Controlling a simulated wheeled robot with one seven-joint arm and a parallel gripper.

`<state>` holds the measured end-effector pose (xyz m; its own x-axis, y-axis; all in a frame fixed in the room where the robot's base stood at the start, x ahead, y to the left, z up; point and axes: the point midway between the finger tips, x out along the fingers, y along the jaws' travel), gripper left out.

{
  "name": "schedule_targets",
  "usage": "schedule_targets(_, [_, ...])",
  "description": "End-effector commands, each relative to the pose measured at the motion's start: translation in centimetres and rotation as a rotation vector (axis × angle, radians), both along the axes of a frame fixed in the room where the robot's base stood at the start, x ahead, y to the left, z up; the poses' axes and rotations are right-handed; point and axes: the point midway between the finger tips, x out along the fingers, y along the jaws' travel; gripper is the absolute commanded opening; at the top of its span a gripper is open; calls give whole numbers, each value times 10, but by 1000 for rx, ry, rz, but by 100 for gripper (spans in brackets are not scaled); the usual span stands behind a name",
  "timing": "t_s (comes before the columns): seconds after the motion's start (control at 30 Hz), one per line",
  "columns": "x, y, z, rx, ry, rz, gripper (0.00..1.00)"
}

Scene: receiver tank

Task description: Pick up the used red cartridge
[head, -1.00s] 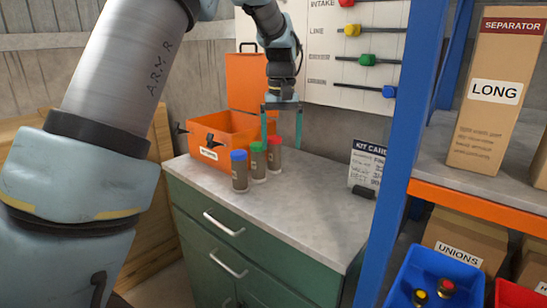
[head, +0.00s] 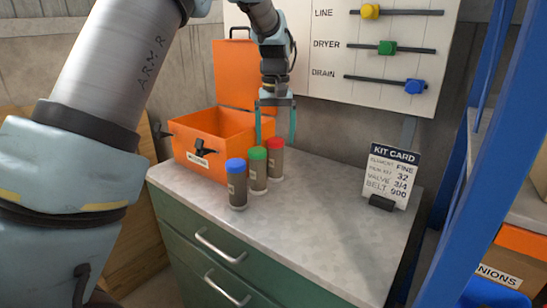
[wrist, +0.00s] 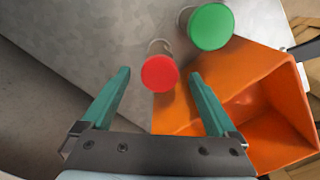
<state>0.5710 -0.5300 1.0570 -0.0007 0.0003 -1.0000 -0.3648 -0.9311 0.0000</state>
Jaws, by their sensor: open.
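The used red cartridge (head: 275,157) stands upright on the grey counter, at the right end of a short row with a green-capped cartridge (head: 257,170) and a blue-capped cartridge (head: 236,184). My gripper (head: 274,139) is open and empty, pointing down by the red cartridge. In the wrist view the red cap (wrist: 159,73) shows between and a little beyond the two teal fingertips (wrist: 160,74). The green cap (wrist: 210,26) is above and right of it there. I cannot tell whether a finger touches the red cartridge.
An open orange box (head: 213,150) stands close behind and left of the cartridges; its wall is near my right finger in the wrist view. A kit card (head: 391,178) stands at the counter's right. The counter (head: 310,230) between is clear. A blue shelf post (head: 480,160) rises at right.

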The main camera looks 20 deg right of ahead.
Motion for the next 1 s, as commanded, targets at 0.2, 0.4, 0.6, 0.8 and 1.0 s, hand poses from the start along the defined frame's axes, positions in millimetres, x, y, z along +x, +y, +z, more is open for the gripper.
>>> schedule_targets(0.2, [0,0,-25,1,1,0,94])
schedule_targets(0.4, [-2,1,-41,3,3,0,94])
schedule_targets(0.6, [-2,1,-70,3,1,1,94])
schedule_targets(0.8, [-2,0,-80,0,-1,0,94])
schedule_targets(1.0, [-2,0,-80,0,-1,0,87])
